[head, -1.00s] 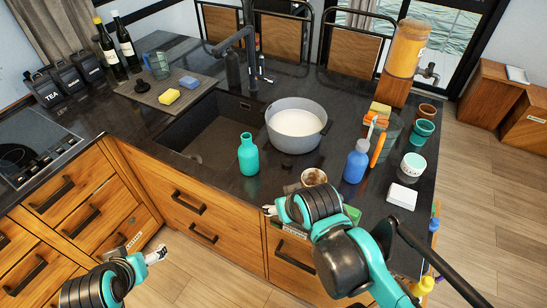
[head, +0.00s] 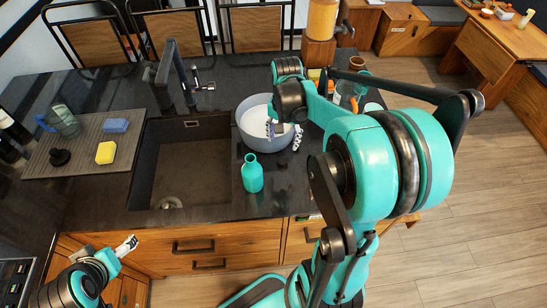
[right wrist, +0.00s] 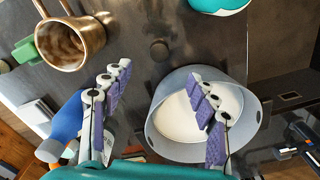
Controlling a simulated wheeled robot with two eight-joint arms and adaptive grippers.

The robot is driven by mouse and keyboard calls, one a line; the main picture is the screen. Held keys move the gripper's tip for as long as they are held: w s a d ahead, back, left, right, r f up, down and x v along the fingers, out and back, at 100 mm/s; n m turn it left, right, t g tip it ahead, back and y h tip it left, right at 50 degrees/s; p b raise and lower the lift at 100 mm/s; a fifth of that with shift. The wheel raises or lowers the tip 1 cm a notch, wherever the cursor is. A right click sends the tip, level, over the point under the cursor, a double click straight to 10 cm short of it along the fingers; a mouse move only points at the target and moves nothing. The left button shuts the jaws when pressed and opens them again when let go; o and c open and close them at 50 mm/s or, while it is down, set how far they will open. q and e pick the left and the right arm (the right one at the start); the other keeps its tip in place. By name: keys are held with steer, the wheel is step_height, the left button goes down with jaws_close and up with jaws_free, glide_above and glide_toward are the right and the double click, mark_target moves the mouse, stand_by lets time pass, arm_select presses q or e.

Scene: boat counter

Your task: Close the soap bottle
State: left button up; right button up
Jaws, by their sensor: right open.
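A teal bottle (head: 252,173) stands upright on the dark counter in front of the grey pot; its mouth looks uncapped. Part of it shows at the top of the right wrist view (right wrist: 220,5). A small dark round piece (right wrist: 159,50), perhaps a cap, lies on the counter beside the pot in the right wrist view. My right gripper (head: 283,138) is open and empty, its fingers spread over the pot's near side in the head view. In the right wrist view its fingertips (right wrist: 160,73) point toward the dark piece. My left gripper (head: 127,244) is low at the counter's front left, its opening unclear.
The grey pot (head: 246,133) holds white liquid. A blue bottle (right wrist: 67,122) and a brown cup (right wrist: 70,42) stand nearby in the right wrist view. The sink (head: 178,165) is left of the teal bottle. A board with sponges (head: 106,152) lies farther left.

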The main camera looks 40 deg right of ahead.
steer(key=shift+s+d, duration=0.1)
steer(key=shift+d, duration=0.1)
steer(key=b, duration=0.2)
glide_above(282, 161)
steer(key=shift+s+f, duration=0.15)
steer(key=shift+f, duration=3.25)
steer(key=shift+f, duration=0.15)
steer(key=f+b, duration=0.1)
steer(key=f, duration=0.1)
steer(key=f+b, duration=0.1)
steer(key=f, duration=0.2)
steer(key=shift+w+d, duration=0.1)
steer(key=shift+w, duration=0.1)
